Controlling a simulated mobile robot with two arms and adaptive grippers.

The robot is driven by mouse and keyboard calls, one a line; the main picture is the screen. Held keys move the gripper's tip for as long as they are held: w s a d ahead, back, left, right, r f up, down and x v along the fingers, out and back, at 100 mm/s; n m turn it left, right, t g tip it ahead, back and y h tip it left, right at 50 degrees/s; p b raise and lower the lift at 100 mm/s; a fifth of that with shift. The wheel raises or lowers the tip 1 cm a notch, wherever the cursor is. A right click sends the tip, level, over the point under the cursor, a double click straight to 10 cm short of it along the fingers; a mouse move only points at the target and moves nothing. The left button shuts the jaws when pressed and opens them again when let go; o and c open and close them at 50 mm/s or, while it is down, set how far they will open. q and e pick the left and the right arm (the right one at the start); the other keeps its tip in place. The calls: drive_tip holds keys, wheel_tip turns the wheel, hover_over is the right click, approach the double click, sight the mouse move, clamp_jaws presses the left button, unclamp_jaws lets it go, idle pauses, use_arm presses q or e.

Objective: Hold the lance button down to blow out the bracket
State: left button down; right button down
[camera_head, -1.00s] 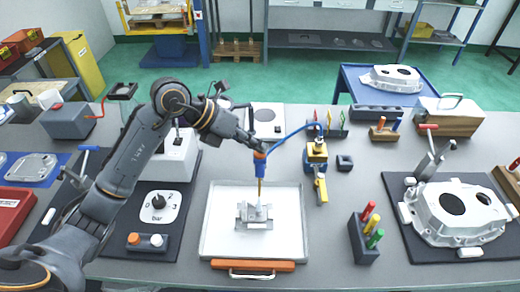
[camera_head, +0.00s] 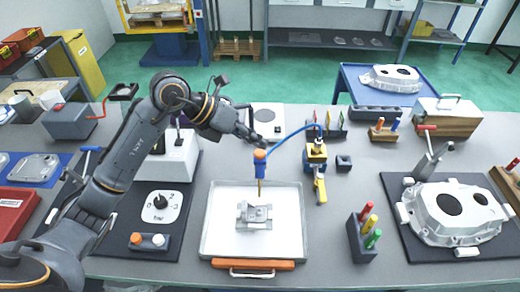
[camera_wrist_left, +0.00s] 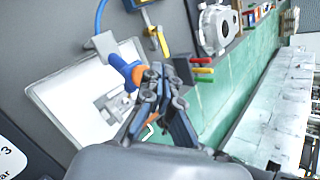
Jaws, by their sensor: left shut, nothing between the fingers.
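The air lance (camera_head: 260,166) has a blue and orange body and a brass nozzle. It points down over the grey metal bracket (camera_head: 255,214), which lies in the white tray (camera_head: 215,235). The blue hose runs from the lance to the right. My left gripper (camera_head: 260,142) is shut and empty, just above the orange top of the lance. In the left wrist view the gripper (camera_wrist_left: 164,80) overlaps the lance (camera_wrist_left: 122,66), and the bracket (camera_wrist_left: 115,105) shows beyond. I cannot tell whether the fingertips touch the button. My right gripper is not in view.
A yellow and blue stand (camera_head: 316,155) holds the hose right of the tray. A large casting (camera_head: 455,213) lies on a dark mat at far right.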

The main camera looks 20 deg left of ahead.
sight(256, 153)
use_arm(q)
wheel_tip(256, 153, up, 5)
drive_tip(key=p, duration=0.3)
idle(0.4)
idle(0.4)
